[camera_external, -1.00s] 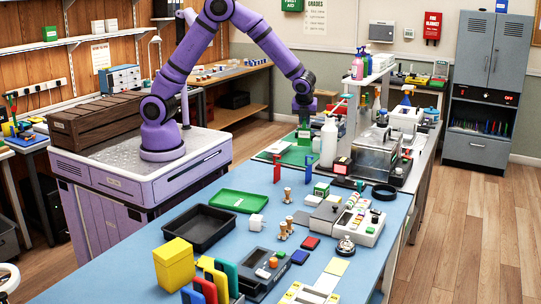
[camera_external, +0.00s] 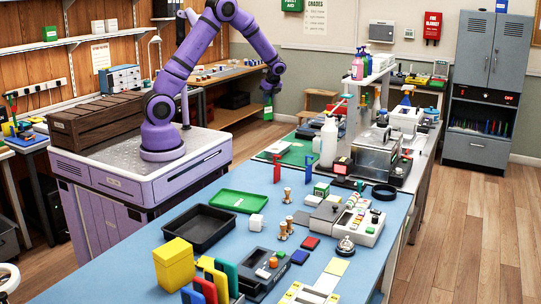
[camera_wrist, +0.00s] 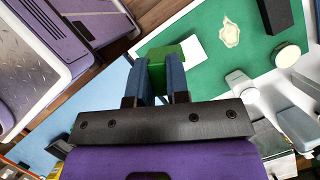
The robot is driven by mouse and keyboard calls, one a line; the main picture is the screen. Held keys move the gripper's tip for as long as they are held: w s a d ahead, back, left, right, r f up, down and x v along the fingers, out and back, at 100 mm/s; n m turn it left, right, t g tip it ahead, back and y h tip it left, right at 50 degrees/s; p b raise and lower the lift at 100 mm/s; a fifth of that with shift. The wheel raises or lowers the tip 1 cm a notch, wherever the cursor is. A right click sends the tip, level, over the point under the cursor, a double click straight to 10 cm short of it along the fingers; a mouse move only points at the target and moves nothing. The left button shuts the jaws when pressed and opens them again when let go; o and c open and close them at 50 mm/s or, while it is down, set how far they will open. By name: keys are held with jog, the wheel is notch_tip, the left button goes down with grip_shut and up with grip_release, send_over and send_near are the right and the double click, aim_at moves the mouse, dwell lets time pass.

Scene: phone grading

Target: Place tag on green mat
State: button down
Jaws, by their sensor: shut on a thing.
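My gripper (camera_wrist: 161,88) is shut on a green tag (camera_wrist: 156,73), which shows between its two fingers in the wrist view. In the external view my gripper (camera_external: 269,92) hangs in the air left of the far end of the bench, with the small green tag (camera_external: 268,112) below it. A green mat (camera_wrist: 225,52) lies to the right of the fingers in the wrist view. It also shows in the external view on the bench (camera_external: 296,155), partly hidden by bottles. The tag appears above the mat's left side or edge; its height is hard to tell.
A white card (camera_wrist: 193,50) lies on the mat beside the tag. A black block (camera_wrist: 276,14) and a round cream item (camera_wrist: 287,54) are at the mat's right. A white bottle (camera_external: 328,142) and red and blue stands (camera_external: 277,168) are near the mat. A green tray (camera_external: 239,201) lies nearer.

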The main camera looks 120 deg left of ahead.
aim_at(266, 117)
jog(key=shift+n, duration=0.3)
jog(key=x, duration=0.3)
jog(key=w+x, duration=0.1)
jog(key=x, duration=0.7)
jog(key=shift+w+d+f, duration=0.15)
jog(key=shift+d+f, duration=0.15)
jog(key=shift+d, duration=0.05)
jog(key=shift+w+a+f, duration=0.15)
jog(key=shift+w+a, duration=0.05)
jog(key=shift+a, duration=0.05)
jog(key=w+a+f, duration=0.5)
jog(key=w+a, duration=0.4)
jog(key=a, duration=0.3)
